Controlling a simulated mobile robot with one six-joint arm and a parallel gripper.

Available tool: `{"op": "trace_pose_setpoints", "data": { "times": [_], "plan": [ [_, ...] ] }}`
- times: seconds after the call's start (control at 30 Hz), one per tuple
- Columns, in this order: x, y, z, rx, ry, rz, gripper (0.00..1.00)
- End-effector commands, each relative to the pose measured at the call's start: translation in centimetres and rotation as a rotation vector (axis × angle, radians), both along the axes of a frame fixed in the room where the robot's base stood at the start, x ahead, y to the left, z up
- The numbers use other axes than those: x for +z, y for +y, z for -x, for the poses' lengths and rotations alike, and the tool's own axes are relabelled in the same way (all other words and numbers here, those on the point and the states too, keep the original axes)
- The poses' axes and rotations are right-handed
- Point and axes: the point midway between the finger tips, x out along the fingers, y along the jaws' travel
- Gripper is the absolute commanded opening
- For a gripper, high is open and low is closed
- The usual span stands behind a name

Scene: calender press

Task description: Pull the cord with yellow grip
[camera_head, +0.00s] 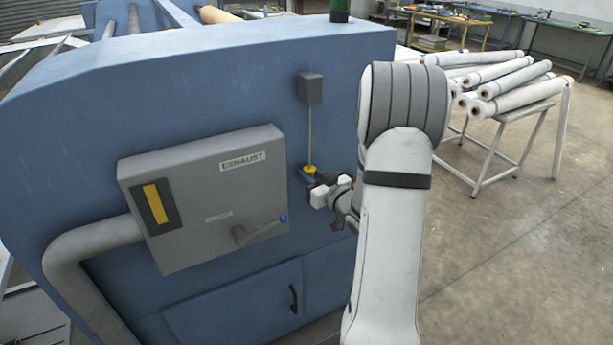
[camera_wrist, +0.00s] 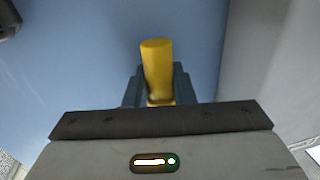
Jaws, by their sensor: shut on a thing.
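The yellow grip (camera_head: 310,169) hangs at the lower end of a thin cord (camera_head: 310,133). The cord comes down from a dark grey box (camera_head: 310,87) on the blue machine's face. My gripper (camera_head: 310,178) is shut on the yellow grip. In the wrist view the yellow grip (camera_wrist: 157,68) stands between the two dark fingers of my gripper (camera_wrist: 157,88), and its upper part sticks out past them. The cord looks straight in the head view. The lower part of the grip is hidden by my gripper.
A grey box marked EXHAUST (camera_head: 205,195) with a lever (camera_head: 255,232) juts out left of my gripper. A grey pipe (camera_head: 90,245) runs from it. A cabinet door with a dark handle (camera_head: 293,298) is below. White rolls on a rack (camera_head: 505,90) stand at the right.

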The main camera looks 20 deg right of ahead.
Motion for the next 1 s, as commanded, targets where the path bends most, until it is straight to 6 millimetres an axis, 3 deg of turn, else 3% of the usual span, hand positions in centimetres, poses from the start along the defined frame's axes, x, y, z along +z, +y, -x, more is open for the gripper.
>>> {"op": "trace_pose_setpoints", "data": {
  "times": [0.07,0.27,0.97,1.0],
  "plan": [
    [-0.8,0.0,0.1,0.000,0.004,-0.001,0.01],
    [-0.5,0.0,0.1,0.000,0.005,-0.001,0.01],
    [1.3,0.0,0.1,0.000,0.005,-0.001,0.01],
    [1.3,0.0,0.1,0.000,0.005,-0.001,0.26]
  ]
}}
